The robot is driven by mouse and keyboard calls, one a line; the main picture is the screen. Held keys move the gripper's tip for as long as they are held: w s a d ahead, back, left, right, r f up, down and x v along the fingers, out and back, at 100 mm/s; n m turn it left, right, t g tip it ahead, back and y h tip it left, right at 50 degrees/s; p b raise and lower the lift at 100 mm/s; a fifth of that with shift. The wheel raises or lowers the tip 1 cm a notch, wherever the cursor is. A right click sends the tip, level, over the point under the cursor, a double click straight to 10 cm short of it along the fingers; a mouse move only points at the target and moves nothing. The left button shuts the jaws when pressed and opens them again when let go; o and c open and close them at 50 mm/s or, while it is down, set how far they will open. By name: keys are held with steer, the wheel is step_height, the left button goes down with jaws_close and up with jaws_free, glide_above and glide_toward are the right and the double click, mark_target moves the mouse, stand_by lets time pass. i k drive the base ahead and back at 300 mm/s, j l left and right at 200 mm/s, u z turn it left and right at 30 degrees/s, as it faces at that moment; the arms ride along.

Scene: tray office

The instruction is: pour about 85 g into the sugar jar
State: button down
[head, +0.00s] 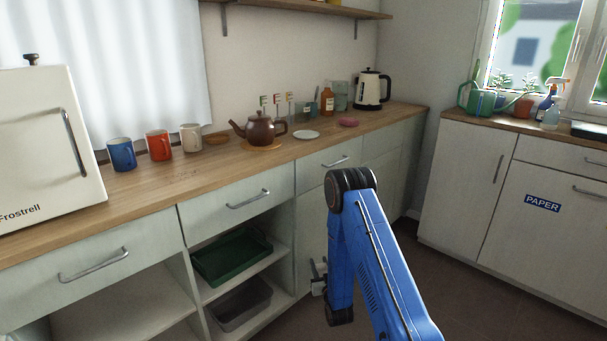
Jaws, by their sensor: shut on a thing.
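I cannot make out the sugar jar for certain. Small items stand at the back of the wooden counter (220,168), among them an amber bottle (327,103) and a pale green see-through container (341,96); their contents are too small to tell. My blue arm reaches up from the lower right and bends down in front of the cabinets. My gripper (318,276) shows as a small grey shape beside the dark wrist, below counter height and in front of the lower cabinets. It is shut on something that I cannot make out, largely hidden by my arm.
A brown teapot (260,131), blue, red and cream mugs (190,138), a white plate (306,135) and a kettle (371,91) stand on the counter. A white Frostrell cabinet (40,145) is at left. The counter's front middle is clear. Green tray (232,258) lies on a shelf below.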

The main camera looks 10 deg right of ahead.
mark_target(302, 109)
steer(key=i+l+z, duration=0.15)
steer(key=i+l, duration=0.25)
steer(key=i+l+z, duration=0.2)
steer(key=i+l, duration=0.15)
steer(key=i, duration=0.15)
